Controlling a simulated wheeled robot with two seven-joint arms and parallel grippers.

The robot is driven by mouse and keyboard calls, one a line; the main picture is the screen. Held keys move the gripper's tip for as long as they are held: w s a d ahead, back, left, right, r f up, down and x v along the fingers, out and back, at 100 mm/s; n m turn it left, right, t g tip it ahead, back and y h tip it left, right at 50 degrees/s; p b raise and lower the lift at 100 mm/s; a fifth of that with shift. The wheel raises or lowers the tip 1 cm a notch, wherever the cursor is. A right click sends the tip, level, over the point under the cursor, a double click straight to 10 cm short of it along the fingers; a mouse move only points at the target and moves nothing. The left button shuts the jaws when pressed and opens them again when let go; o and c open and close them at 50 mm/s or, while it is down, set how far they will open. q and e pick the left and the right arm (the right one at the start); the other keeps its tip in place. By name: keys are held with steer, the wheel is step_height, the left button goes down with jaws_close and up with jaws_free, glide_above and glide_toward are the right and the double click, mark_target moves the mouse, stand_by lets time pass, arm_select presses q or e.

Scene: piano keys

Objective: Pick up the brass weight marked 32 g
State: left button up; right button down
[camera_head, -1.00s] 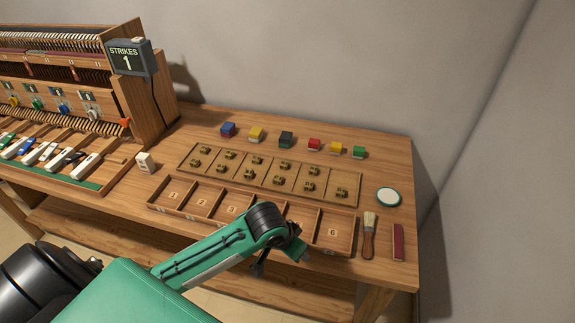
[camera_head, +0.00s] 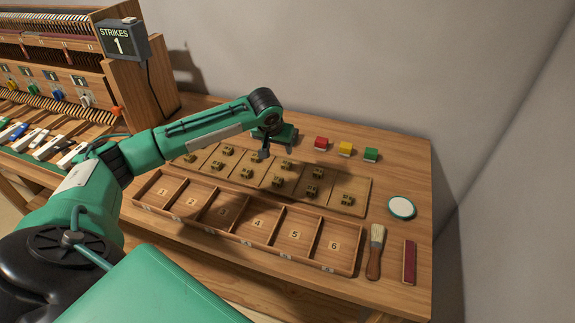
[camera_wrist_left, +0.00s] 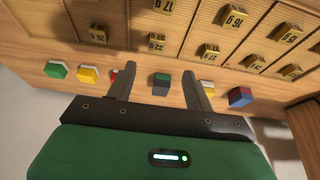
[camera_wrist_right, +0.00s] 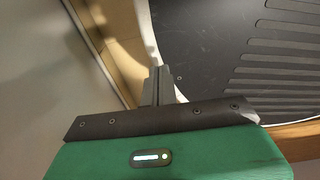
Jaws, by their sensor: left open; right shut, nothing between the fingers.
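In the left wrist view, a brass weight (camera_wrist_left: 157,37) near the picture's middle has a small tilted marking that may read 32 g; I cannot be sure. My arm hides some weights in the head view. My right gripper (camera_wrist_right: 160,75) is shut and empty, away from the tray.
A row of coloured blocks, with a red block (camera_head: 321,144) and a green block (camera_head: 371,154), stands behind the tray. A numbered box (camera_head: 288,258) lies in front. A round white dish (camera_head: 401,207), brush (camera_head: 375,252) and dark red bar (camera_head: 409,262) lie at the right.

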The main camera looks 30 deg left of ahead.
arm_select(q)
glide_above(285, 164)
steer(key=s, duration=0.3)
step_height(285, 164, down, 6)
steer(key=shift+w+d+r, duration=0.15)
steer(key=shift+r, duration=0.1)
steer(key=shift+w+f+p, duration=0.15)
steer(key=shift+f+p, duration=0.15)
steer(key=shift+f, duration=0.1)
steer(key=x, duration=0.3)
steer(key=shift+w+d+f+p, duration=0.15)
steer(key=shift+d+f+p, duration=0.1)
steer(key=shift+p, duration=0.15)
steer(key=shift+w+f, duration=0.2)
steer(key=shift+f, duration=0.3)
steer(key=shift+a, duration=0.1)
steer(key=c, duration=0.9)
steer(key=shift+c, duration=0.7)
arm_select(e)
steer(key=shift+s+d+r, duration=0.2)
steer(key=shift+s+r, duration=0.05)
steer(key=shift+s, duration=0.2)
steer(key=shift+s+d+r, duration=0.2)
steer(key=shift+s, duration=0.2)
